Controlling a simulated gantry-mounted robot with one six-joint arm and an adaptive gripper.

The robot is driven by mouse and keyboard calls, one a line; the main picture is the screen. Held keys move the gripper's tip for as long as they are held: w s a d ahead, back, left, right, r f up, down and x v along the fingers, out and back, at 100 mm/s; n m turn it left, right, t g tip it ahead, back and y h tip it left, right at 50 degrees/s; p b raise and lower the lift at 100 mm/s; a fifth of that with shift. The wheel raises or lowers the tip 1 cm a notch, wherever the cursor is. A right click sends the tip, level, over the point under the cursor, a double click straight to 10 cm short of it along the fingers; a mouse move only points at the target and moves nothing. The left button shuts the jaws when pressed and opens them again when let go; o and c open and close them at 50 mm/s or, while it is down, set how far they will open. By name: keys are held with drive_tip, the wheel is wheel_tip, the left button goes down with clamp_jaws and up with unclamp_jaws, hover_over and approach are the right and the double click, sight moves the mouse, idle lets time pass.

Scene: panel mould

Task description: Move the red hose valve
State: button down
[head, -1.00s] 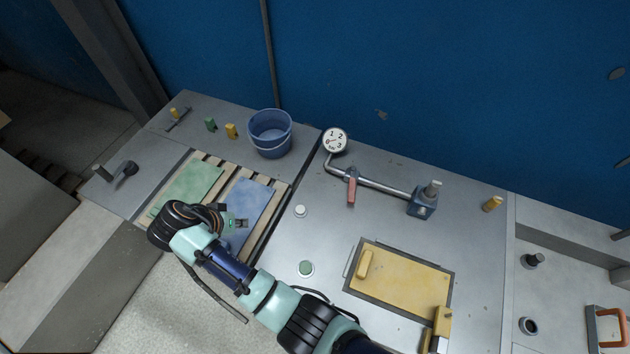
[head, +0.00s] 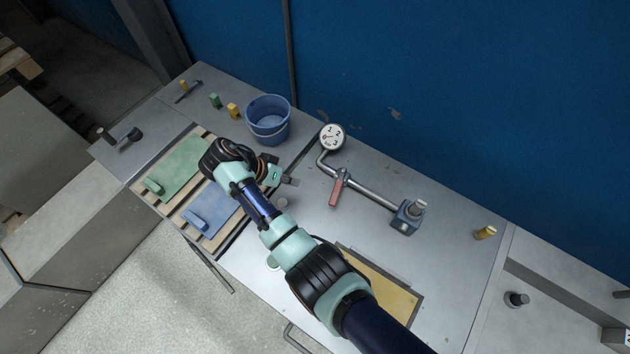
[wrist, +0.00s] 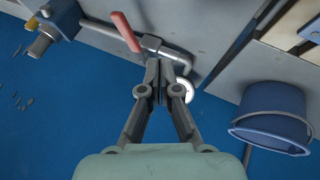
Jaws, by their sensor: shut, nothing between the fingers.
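The red hose valve (head: 339,187) is a red lever handle on a grey metal pipe that runs from a round pressure gauge (head: 332,136) to a blue-grey block (head: 407,217). In the head view my gripper (head: 294,182) is to the left of the red handle and apart from it. In the wrist view my gripper (wrist: 158,66) has its fingers together and empty. There the red handle (wrist: 126,32) shows beyond and left of the fingertips. The fingers cover part of the pipe and the gauge.
A blue bucket (head: 268,122) stands left of the gauge. Green (head: 175,170) and blue (head: 213,212) panels lie on slats at left. A yellow panel (head: 385,290) is partly hidden behind my arm. A yellow peg (head: 485,233) stands at right. The blue wall (head: 450,90) rises behind the table.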

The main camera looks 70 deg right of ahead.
sight(338, 186)
drive_tip(key=b+x, duration=0.1)
drive_tip(key=x, duration=0.8)
drive_tip(key=shift+s+f, duration=0.1)
drive_tip(key=shift+s, duration=0.05)
drive_tip(key=s+p, duration=0.1)
drive_tip(key=s, duration=0.1)
drive_tip(key=shift+s, duration=0.35)
drive_tip(key=shift+s+d+p, duration=0.1)
drive_tip(key=shift+s+p, duration=0.2)
drive_tip(key=shift+s, duration=0.3)
